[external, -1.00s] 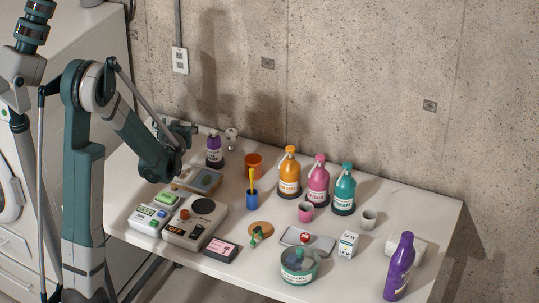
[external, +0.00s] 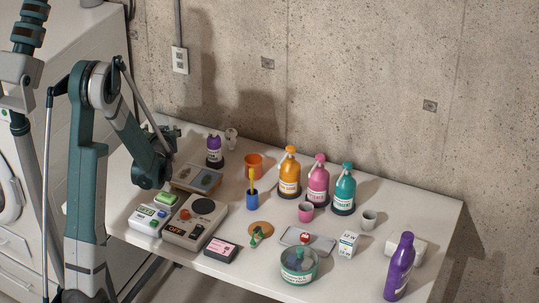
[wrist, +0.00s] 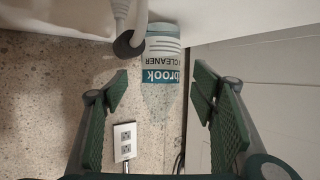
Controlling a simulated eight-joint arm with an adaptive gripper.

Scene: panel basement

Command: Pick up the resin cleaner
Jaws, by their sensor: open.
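The cleaner bottle (wrist: 165,62) shows in the wrist view, upper middle, with a white and blue label reading "brook" and "CLEANER". The part nearer the top of the picture is pale teal, and the part below the label is clear and faint against the wall. My gripper (wrist: 161,84) is open, with a green padded finger on each side of the bottle's column. In the external view I cannot make out this bottle, and my arm covers most of the gripper.
A white hose-like thing with a dark ring (wrist: 128,42) stands close left of the bottle. A wall outlet (wrist: 125,140) is beyond. On the table (external: 410,200), a purple-labelled bottle (external: 214,150), a tray (external: 197,179) and devices lie near my arm.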

